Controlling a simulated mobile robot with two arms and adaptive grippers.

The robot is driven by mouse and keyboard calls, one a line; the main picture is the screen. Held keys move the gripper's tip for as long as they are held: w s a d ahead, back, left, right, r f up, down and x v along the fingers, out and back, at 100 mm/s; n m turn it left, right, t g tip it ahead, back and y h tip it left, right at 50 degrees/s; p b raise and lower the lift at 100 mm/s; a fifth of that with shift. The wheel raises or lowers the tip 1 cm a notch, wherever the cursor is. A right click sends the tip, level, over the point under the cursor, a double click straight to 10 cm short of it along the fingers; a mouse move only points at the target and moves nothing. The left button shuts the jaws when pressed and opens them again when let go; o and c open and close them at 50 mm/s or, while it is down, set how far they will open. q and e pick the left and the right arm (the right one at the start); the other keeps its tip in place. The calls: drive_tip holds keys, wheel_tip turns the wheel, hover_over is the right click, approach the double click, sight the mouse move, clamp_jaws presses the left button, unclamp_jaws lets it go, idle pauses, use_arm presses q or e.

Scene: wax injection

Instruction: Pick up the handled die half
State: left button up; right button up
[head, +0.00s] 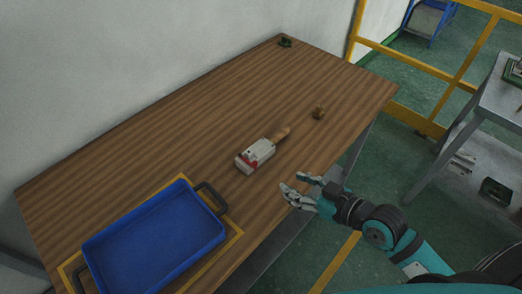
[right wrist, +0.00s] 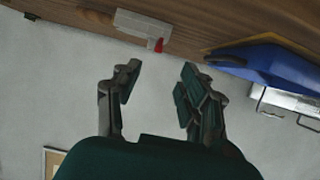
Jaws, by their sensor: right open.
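The handled die half (head: 256,155) is a light grey block with a red part and a brown wooden handle. It lies on the wooden table (head: 150,140), its handle pointing to the upper right in the head view. The block and red part also show at the top of the right wrist view (right wrist: 142,27). My right gripper (head: 296,186) is open and empty, to the lower right of the die half near the table's front edge and apart from it. Its two fingers show spread in the right wrist view (right wrist: 160,80). My left gripper is not in view.
A blue tray (head: 186,187) with dark handles stands inside a yellow outline at the table's near left. A small dark green object (head: 285,42) is at the far corner. A grey stand (head: 490,115) is at the right.

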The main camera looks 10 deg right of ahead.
drive_tip(key=p, duration=0.1)
approach(257, 168)
drive_tip(key=w, duration=0.1)
drive_tip(key=w+a, duration=0.1)
drive_tip(key=w, duration=0.1)
drive_tip(key=shift+w+a+f, duration=0.1)
drive_tip(key=shift+a+f, duration=0.15)
drive_tip(key=shift+a, duration=0.15)
drive_tip(key=shift+p+x, duration=0.4)
drive_tip(key=shift+x, duration=0.45)
drive_tip(key=w+a+f, duration=0.1)
drive_tip(key=w+a+f+p, duration=0.1)
drive_tip(key=w, duration=0.1)
drive_tip(key=shift+f, duration=0.35)
clamp_jaws()
drive_tip(key=shift+w+r, duration=0.1)
drive_tip(key=shift+r, duration=0.05)
